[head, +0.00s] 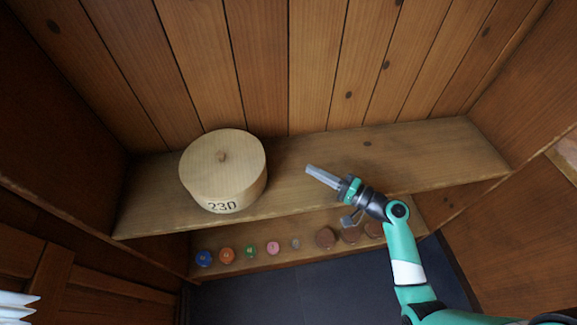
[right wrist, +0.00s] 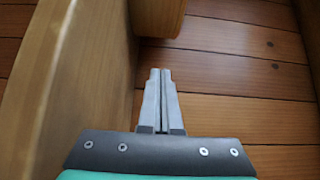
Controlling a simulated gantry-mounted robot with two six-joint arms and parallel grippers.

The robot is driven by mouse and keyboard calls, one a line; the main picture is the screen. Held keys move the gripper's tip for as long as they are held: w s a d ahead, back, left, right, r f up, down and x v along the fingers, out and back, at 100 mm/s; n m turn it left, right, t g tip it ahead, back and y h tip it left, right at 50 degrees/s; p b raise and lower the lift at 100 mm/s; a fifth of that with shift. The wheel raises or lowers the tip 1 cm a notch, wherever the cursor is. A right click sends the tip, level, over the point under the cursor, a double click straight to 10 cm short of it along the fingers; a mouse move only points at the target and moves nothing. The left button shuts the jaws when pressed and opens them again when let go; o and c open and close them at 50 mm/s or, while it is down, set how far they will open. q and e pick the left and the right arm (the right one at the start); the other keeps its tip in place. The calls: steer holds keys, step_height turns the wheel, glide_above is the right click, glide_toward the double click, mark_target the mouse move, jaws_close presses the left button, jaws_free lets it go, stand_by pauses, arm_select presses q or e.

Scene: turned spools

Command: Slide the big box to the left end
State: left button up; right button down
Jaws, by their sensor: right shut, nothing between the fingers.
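The big box (head: 222,180) is a round, pale wooden box with a small knob on its lid and dark marks like "230" on its front. It stands upright on the upper shelf (head: 410,163), left of the middle, with bare shelf between it and the left end. My right gripper (head: 308,169) is shut and empty over the shelf to the right of the box, pointing left, with a clear gap between them. In the right wrist view its closed fingers (right wrist: 160,72) point toward the box's rounded side (right wrist: 157,15). My left gripper is not in view.
A lower ledge in front holds a row of small turned pieces, among them a blue one (head: 204,258), an orange one (head: 227,256) and a brown one (head: 325,237). A plank wall (head: 315,70) closes the back. Wooden side walls flank the shelf.

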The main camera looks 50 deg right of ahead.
steer(key=w+b, duration=0.1)
steer(key=w, duration=0.2)
steer(key=w+a, duration=0.1)
steer(key=w, duration=0.2)
steer(key=w+b, duration=0.1)
steer(key=w, duration=0.3)
steer(key=shift+a+f+b, duration=0.1)
steer(key=shift+a+b, duration=0.05)
steer(key=shift+b, duration=0.15)
steer(key=shift+w+a, duration=0.55)
steer(key=shift+a, duration=0.2)
steer(key=shift+w+a, duration=0.5)
steer(key=shift+a, duration=0.25)
